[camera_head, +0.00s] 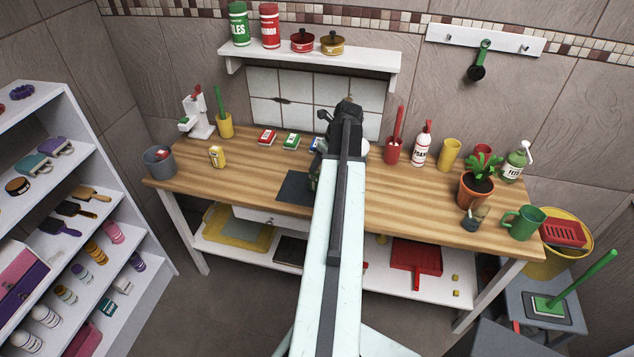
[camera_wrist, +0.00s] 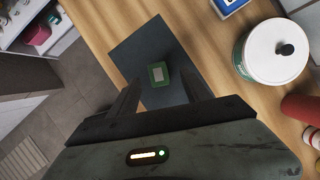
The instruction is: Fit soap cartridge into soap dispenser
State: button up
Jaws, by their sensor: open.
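In the head view my arm hides the block and the fingertips, and part of the mat (camera_head: 291,190) shows left of the arm. A white upright device with red and green parts (camera_head: 200,122), which may be the soap dispenser, stands at the bench's back left.
Left of the mat are a yellow box (camera_head: 217,156) and a grey bucket (camera_head: 159,161). Small red (camera_head: 266,137) and green (camera_head: 292,141) boxes lie behind it. A white lidded pot (camera_wrist: 270,62) stands close right of my gripper. The bench's front left is clear.

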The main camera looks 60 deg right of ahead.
aim_at(317, 172)
jog(key=shift+w+f, duration=0.2)
jog(key=shift+f, duration=0.45)
jog(key=shift+r, duration=0.1)
jog(key=b+x, duration=0.5)
jog(key=shift+s+a, duration=0.25)
jog(key=shift+s, duration=0.15)
jog(key=shift+w+f, duration=0.15)
jog(key=shift+f, duration=0.15)
jog(key=shift+r, duration=0.15)
grip_shut()
